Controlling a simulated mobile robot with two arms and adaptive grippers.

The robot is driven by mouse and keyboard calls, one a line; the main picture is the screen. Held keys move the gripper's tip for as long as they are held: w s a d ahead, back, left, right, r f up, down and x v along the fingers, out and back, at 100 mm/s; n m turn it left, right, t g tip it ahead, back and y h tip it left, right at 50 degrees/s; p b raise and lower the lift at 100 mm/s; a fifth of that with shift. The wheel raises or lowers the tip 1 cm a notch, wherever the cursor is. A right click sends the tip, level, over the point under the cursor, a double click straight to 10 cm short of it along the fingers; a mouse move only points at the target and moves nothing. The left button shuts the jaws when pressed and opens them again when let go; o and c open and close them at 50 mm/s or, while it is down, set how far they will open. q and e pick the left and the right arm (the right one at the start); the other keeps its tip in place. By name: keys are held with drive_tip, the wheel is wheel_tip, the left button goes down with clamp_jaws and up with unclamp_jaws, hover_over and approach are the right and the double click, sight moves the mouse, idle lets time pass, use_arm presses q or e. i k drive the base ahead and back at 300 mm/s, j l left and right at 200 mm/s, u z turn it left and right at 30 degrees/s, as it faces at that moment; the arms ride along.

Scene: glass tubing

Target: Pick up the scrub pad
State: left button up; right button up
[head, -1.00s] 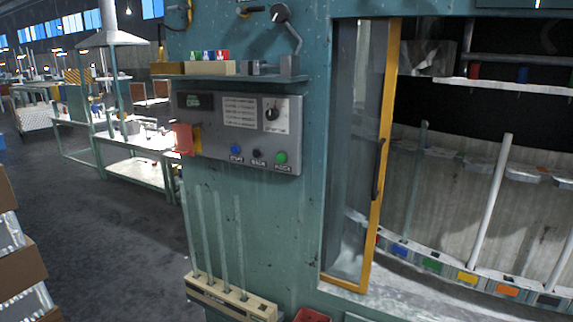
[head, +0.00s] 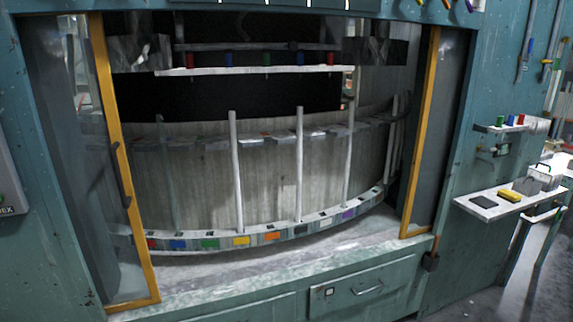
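On a small white side shelf (head: 470,208) at the right of the head view lie a flat dark pad (head: 484,202) and a yellow block (head: 509,195) to its right. The dark pad looks most like the scrub pad, but both are small and I cannot tell for sure. Neither of my grippers is in view.
A teal machine (head: 60,240) with a wide opening between yellow-framed doors (head: 125,215) fills most of the view. Upright glass tubes (head: 237,175) stand inside on a curved rack with coloured tags. A metal box (head: 540,178) stands behind the yellow block. Grey floor shows at lower right.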

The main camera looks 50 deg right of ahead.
sight(512, 198)
drive_tip(key=z, duration=2.9)
drive_tip(key=u, duration=1.4)
drive_tip(key=z, duration=1.4)
drive_tip(key=i+u, duration=0.2)
drive_tip(key=i, duration=0.7)
